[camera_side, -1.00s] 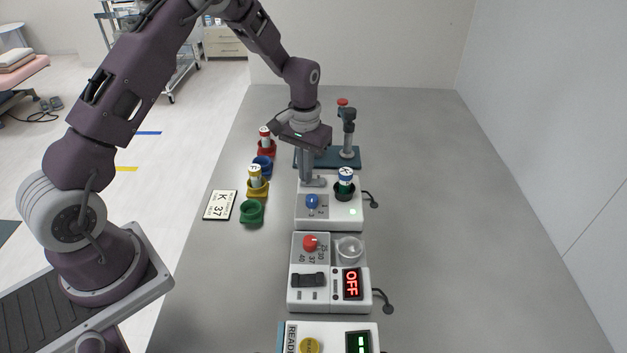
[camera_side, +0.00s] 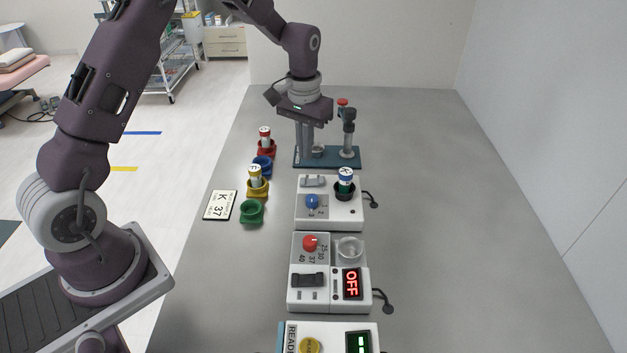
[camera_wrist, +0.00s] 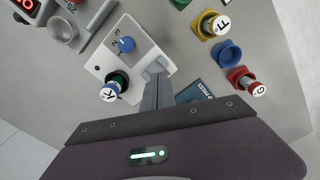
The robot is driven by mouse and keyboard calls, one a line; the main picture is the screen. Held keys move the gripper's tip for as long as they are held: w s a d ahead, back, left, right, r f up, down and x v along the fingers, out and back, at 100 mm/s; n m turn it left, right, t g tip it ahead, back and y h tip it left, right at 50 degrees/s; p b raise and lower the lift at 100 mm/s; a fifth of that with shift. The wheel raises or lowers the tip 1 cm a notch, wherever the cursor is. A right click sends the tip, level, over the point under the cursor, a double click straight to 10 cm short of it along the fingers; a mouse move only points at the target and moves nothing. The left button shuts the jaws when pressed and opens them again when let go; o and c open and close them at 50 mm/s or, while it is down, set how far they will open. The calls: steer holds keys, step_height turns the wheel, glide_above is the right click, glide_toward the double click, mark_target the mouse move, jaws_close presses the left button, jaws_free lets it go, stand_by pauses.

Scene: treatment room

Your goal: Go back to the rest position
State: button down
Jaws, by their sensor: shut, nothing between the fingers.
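My gripper (camera_side: 305,148) is shut and empty. In the side view it hangs fingers down, in front of or over the teal press base (camera_side: 352,160) at the back of the table. In the wrist view the closed fingers (camera_wrist: 157,88) point toward the white box with the blue knob (camera_wrist: 123,45).
Left of the box stand a red holder with a capped tube (camera_side: 265,140), an empty blue holder (camera_side: 262,165), a yellow holder with a tube (camera_side: 256,185) and an empty green holder (camera_side: 251,212). Nearer are a "K 37" card (camera_side: 220,205) and a box reading OFF (camera_side: 330,290). The table's right side (camera_side: 470,220) is clear.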

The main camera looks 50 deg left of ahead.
steer(key=shift+r, duration=0.15)
steer(key=s+d+r+m+t, duration=0.1)
steer(key=s+d+r, duration=0.2)
steer(key=s+r, duration=0.4)
steer(key=s+d+r+t, duration=0.2)
steer(key=s+r, duration=0.3)
steer(key=r, duration=0.5)
steer(key=s+d+m+t, duration=0.1)
steer(key=s, duration=0.7)
steer(key=s+d+r+m+t, duration=0.1)
steer(key=s+d, duration=0.1)
steer(key=s, duration=0.7)
steer(key=shift+s+r+t, duration=0.25)
steer(key=shift+t, duration=0.05)
